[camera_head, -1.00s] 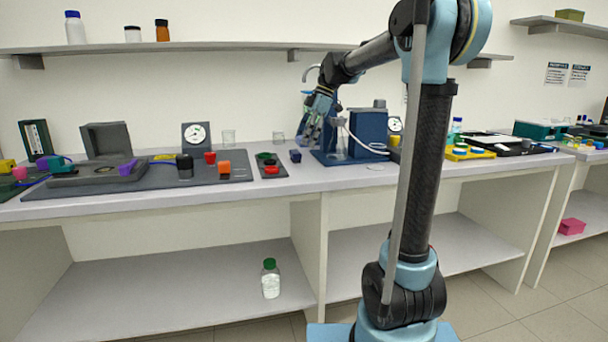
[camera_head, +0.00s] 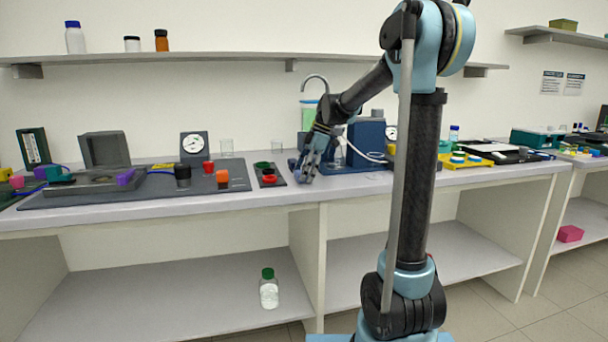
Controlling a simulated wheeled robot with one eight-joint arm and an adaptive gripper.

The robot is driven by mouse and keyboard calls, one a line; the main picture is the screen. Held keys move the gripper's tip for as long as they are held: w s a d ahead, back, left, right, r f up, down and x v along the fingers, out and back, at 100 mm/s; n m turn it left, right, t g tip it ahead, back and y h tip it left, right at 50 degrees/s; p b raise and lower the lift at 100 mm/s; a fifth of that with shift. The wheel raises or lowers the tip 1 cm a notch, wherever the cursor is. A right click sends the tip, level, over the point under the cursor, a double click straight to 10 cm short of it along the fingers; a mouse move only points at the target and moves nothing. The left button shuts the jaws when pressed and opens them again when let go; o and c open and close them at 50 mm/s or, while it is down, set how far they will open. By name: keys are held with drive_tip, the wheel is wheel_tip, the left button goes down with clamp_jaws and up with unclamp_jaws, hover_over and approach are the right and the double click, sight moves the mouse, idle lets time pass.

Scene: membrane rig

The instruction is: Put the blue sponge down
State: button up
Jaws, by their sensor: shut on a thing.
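My gripper (camera_head: 304,172) points down low over the bench, beside the right edge of the small dark tray with the green and red rings. It is shut on a small bluish thing at its fingertips, taken as the blue sponge; the fingers hide most of it. I cannot tell whether it touches the bench top. A small dark blue block (camera_head: 292,164) shows just left of the fingers, partly covered by them.
The small dark tray (camera_head: 268,181) is close on the left. The blue rig (camera_head: 366,140) with its white tube stands behind right. Bare bench top (camera_head: 345,184) lies to the right, near the front edge.

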drive_tip(key=shift+s+d+f, duration=0.1)
drive_tip(key=shift+f, duration=0.5)
drive_tip(key=shift+c, duration=0.3)
drive_tip(key=o, duration=1.1)
drive_tip(key=shift+f, duration=0.1)
drive_tip(key=shift+c, duration=0.2)
drive_tip(key=shift+r, duration=0.2)
drive_tip(key=shift+r, duration=0.3)
drive_tip(key=v, duration=1.7)
drive_tip(key=s+d+f+m+t+h, duration=0.1)
drive_tip(key=s+d+f+m, duration=0.3)
drive_tip(key=s+f+m, duration=0.3)
drive_tip(key=s+d+f+m+t+h, duration=0.1)
drive_tip(key=s+d+f+m, duration=0.4)
drive_tip(key=s+f, duration=1)
drive_tip(key=s+d+f+m+t+h, duration=0.1)
drive_tip(key=s+d+f+m+h, duration=0.1)
drive_tip(key=s+d+f+m, duration=0.3)
drive_tip(key=s+f+m, duration=0.4)
drive_tip(key=s+f, duration=0.2)
drive_tip(key=shift+s+d, duration=0.2)
drive_tip(key=shift+s, duration=0.15)
